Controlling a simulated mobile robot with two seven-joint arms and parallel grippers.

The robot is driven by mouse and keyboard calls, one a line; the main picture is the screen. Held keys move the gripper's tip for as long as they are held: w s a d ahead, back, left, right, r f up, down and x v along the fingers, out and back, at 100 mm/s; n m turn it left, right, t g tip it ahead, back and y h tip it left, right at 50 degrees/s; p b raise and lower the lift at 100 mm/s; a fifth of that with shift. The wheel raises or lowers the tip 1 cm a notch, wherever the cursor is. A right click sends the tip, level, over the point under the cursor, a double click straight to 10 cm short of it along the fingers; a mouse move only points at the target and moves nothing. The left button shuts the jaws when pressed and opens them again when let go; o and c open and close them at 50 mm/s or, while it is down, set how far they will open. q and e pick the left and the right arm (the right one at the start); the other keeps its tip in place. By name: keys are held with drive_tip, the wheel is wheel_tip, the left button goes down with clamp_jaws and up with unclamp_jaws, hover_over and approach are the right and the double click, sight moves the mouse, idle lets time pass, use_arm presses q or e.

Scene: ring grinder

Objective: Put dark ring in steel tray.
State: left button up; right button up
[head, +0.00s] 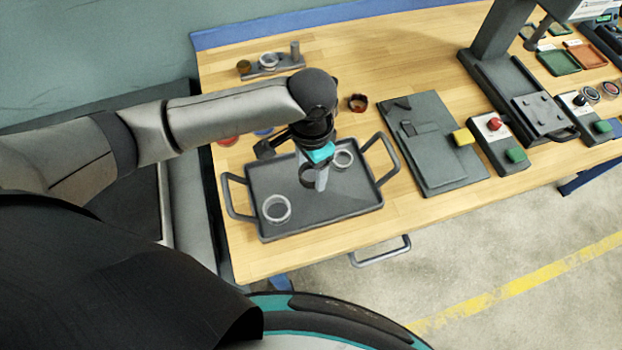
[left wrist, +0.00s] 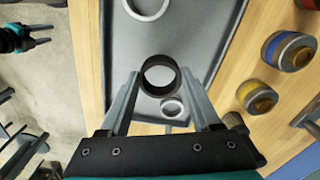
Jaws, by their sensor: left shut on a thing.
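The dark ring (head: 307,176) is held between the fingertips of my left gripper (head: 315,180), which is shut on it. It also shows in the left wrist view (left wrist: 146,78), its round opening facing the camera. The grey steel tray (head: 262,182) with two side handles lies below, and the ring is over its interior. I cannot tell exactly how high the ring is above the tray floor. Two pale rings lie in the tray, one near the front left (head: 277,209) and one near the back right (head: 343,159). My right gripper (left wrist: 50,34) shows at the left wrist view's edge, its fingers apart and empty.
A brown ring-like piece (head: 357,103) lies on the table behind the tray. A dark fixture plate (head: 440,150) with a yellow block stands to the right, then a red-button box (head: 494,124) and a press-like machine (head: 500,45). A post rack (head: 275,65) stands at the back left.

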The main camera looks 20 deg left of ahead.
sight(311, 180)
use_arm(q)
drive_tip(key=shift+f+b, duration=0.4)
drive_tip(key=shift+f, duration=1.9)
drive_tip(key=shift+f, duration=0.1)
drive_tip(key=o, duration=1.5)
drive_tip(key=shift+c, duration=0.2)
wheel_tip(311, 180, up, 12)
drive_tip(key=p, duration=0.2)
